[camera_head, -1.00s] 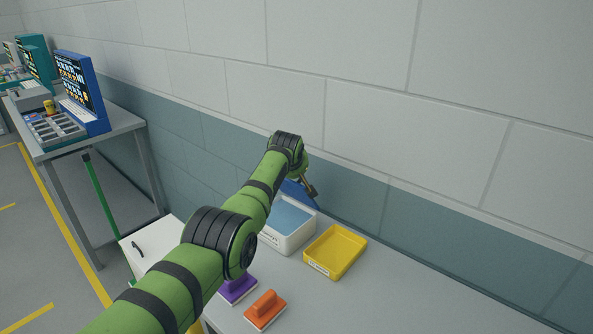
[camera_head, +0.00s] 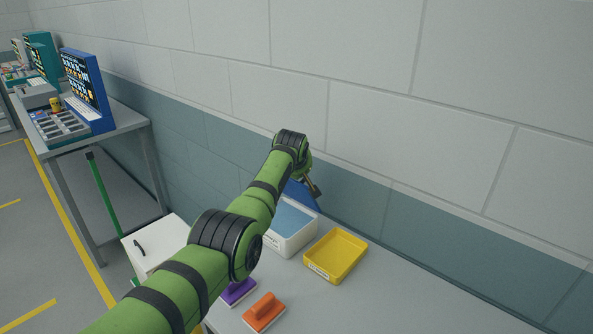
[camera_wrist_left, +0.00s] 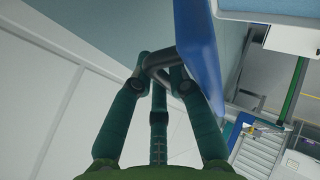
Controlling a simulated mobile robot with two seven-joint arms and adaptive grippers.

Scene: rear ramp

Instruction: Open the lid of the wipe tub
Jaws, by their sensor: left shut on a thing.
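The wipe tub (camera_head: 297,241) is a white box with a light blue inside, on the grey bench against the wall. Its blue lid (camera_head: 301,193) stands raised and tilted up at the tub's back edge, partly hidden by my left arm. My left gripper (camera_head: 313,188) is at the upper part of the lid. In the left wrist view, its fingers (camera_wrist_left: 159,75) are shut on a dark grey bar that looks like the handle of the blue lid (camera_wrist_left: 203,50). Part of the tub's left side is hidden behind my arm. My right gripper is not in view.
A yellow tray (camera_head: 336,256) sits to the right of the tub. The bench to the right is clear. A white cabinet (camera_head: 153,243) and a table with a screen (camera_head: 84,84) are left.

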